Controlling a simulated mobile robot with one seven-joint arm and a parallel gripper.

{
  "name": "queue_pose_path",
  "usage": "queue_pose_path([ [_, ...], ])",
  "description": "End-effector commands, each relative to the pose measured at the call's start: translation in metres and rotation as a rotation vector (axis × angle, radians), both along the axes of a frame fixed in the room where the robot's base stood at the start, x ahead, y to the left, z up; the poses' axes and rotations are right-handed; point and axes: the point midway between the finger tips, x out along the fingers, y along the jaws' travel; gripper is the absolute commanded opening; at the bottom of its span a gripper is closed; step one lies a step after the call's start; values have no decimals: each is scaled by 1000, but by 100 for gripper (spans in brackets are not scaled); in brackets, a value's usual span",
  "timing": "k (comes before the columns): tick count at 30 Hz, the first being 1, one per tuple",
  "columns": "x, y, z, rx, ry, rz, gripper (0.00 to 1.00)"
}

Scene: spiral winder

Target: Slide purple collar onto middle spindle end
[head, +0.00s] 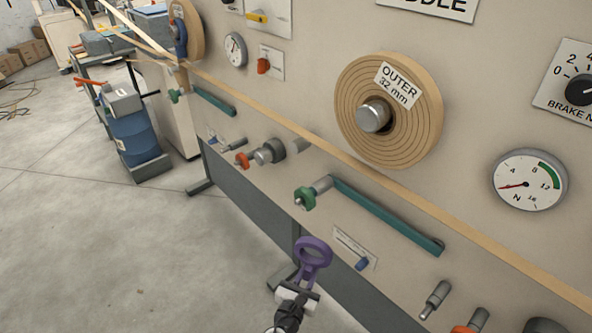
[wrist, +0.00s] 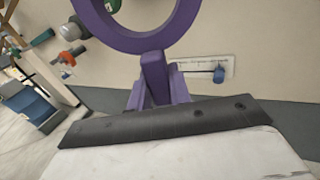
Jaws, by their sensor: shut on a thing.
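The purple collar (head: 314,251) is a ring on a short stem. My gripper (head: 300,288) is shut on the stem, with the ring beyond the fingers. In the wrist view the ring's lower rim (wrist: 140,43) fills the top, its upper part cut off, and nothing passes through its opening. A bare metal spindle end (head: 374,117) sticks out of the large tan roll (head: 420,135) labelled "OUTER 32 mm", under a cropped sign ending in "DDLE" (head: 428,4). The collar is well below and left of this spindle end, apart from it.
A tan strip (head: 340,158) runs diagonally across the panel below the roll. A teal arm with a green knob (head: 305,197), an orange-tipped roller (head: 243,160) and grey pegs (head: 436,298) stick out from the panel. Open floor (head: 150,255) lies to the left.

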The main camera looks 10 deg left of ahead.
Motion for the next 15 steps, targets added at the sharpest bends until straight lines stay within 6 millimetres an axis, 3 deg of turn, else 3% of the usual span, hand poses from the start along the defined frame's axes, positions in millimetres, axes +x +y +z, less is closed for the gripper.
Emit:
queue_pose_path([
  [1, 4, 10, 39, 25, -12, -45, 0],
  [6, 8, 29, 139, 69, -24, -202, 0],
  [12, 2, 29, 256, 117, -47, -367, 0],
  [15, -5, 24, 305, 137, -59, -415, 0],
])
